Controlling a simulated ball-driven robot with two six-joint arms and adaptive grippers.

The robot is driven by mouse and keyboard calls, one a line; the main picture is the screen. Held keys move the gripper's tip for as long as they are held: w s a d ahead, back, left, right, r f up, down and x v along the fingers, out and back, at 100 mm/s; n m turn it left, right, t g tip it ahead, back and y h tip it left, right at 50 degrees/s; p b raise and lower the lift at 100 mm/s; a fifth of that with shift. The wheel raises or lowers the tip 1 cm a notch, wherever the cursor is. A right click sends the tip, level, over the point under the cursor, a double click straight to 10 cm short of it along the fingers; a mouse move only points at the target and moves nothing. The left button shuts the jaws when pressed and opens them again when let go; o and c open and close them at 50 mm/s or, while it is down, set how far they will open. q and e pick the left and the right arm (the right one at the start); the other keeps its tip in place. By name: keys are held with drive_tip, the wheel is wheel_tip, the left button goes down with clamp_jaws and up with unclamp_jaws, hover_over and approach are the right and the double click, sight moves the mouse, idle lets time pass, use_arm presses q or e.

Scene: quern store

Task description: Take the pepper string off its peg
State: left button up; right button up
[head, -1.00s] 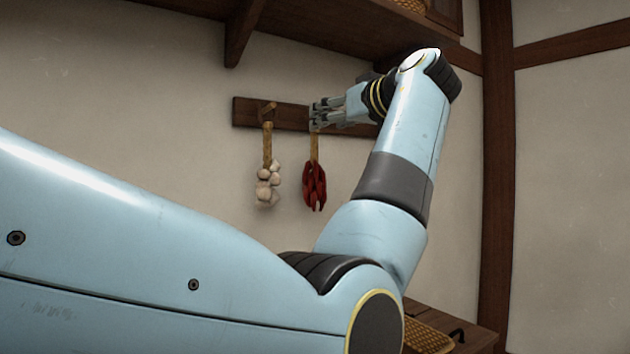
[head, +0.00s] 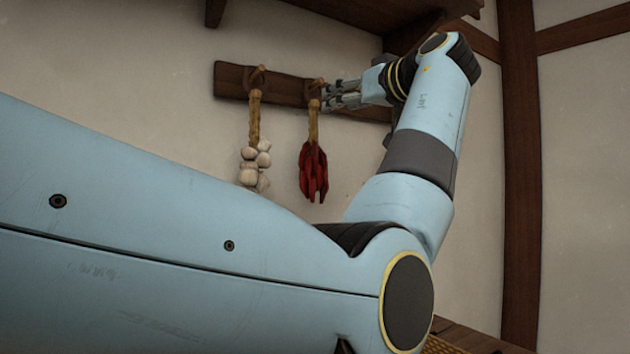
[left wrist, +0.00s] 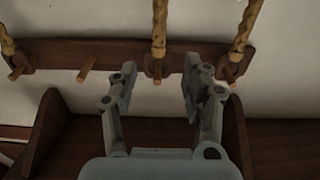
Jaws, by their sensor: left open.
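The pepper string (head: 313,170), a bunch of red peppers on a tan braided cord, hangs from a peg (head: 315,83) on a dark wooden rail. My left gripper (head: 328,95) is open and empty, just right of the cord's top in the head view. In the left wrist view the wall appears upside down. There a braided cord (left wrist: 159,25) and its peg (left wrist: 156,70) show between the open fingers of the left gripper (left wrist: 160,78). It fits the pepper string, though no peppers show there. I cannot tell whether the fingers touch it. My right gripper is out of view.
A garlic string (head: 254,160) hangs on the peg to the left. The left wrist view shows an empty peg (left wrist: 87,68) and another cord (left wrist: 6,40) at the far left. A wooden shelf with brackets (left wrist: 48,135) is above the rail. My left arm hides much below.

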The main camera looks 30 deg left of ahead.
sight(317, 127)
use_arm(q)
drive_tip(key=a+f, duration=0.1)
drive_tip(key=w+a+f, duration=0.1)
drive_tip(key=a, duration=0.1)
drive_tip(key=w+a+f, duration=0.1)
drive_tip(key=shift+w+a+f+b, duration=0.2)
drive_tip(key=shift+a+b, duration=0.1)
drive_tip(key=shift+a, duration=0.45)
drive_tip(key=p+x, duration=0.2)
drive_tip(key=x, duration=0.3)
drive_tip(key=shift+p, duration=0.3)
drive_tip(key=shift+w+a, duration=0.1)
drive_tip(key=shift+a, duration=0.05)
drive_tip(key=shift+f, duration=0.1)
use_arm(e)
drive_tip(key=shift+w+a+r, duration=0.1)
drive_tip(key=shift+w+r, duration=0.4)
use_arm(q)
drive_tip(key=shift+d, duration=0.2)
